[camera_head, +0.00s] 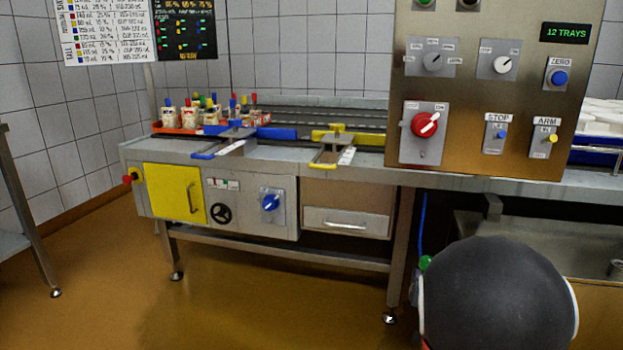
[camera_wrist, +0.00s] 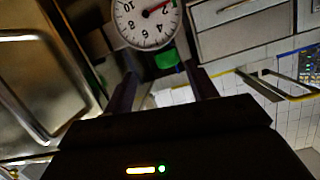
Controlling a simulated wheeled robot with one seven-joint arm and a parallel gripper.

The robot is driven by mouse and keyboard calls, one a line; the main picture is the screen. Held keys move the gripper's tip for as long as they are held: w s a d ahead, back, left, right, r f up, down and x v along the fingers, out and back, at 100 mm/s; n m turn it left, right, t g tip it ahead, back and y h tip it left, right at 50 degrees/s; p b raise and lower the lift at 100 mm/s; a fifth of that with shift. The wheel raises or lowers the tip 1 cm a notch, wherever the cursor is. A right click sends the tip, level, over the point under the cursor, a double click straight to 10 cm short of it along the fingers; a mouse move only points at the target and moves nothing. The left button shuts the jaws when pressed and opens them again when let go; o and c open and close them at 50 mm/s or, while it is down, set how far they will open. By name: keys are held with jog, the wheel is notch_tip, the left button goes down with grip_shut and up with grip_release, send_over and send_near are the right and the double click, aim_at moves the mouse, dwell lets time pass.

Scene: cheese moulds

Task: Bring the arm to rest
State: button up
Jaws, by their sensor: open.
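My gripper (camera_wrist: 162,76) shows in the wrist view as two dark fingers standing apart, with nothing between them. It is open and empty. A round white dial with black numerals and a red hand (camera_wrist: 147,20) shows beyond the fingertips, turned in the picture. In the head view a large dark rounded part of my arm fills the lower right, and my gripper is not visible there.
A steel bench (camera_head: 340,170) carries a control panel (camera_head: 480,150), a blue guide (camera_head: 270,133), a yellow guide (camera_head: 345,138) and a red tray (camera_head: 172,130) with several small containers. A steel table leg (camera_head: 27,215) stands at left. Open floor (camera_head: 240,310) lies in front.

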jog(key=s+a+r+n+g+y+p, duration=0.1)
jog(key=s+a+r+g, duration=0.2)
jog(key=s, duration=0.7)
jog(key=s+a+r+n+g+y+p, duration=0.1)
jog(key=s+a+r+n+g+y, duration=0.1)
jog(key=s+a, duration=0.5)
jog(key=s+a+r+n+g+y+p, duration=0.1)
jog(key=s+a+r+n+g+p, duration=0.1)
jog(key=s, duration=1)
notch_tip(320, 180, up, 3)
jog(key=a+g, duration=0.1)
jog(key=a, duration=0.1)
jog(key=shift+s+a+g, duration=0.35)
jog(key=shift+a+g, duration=0.05)
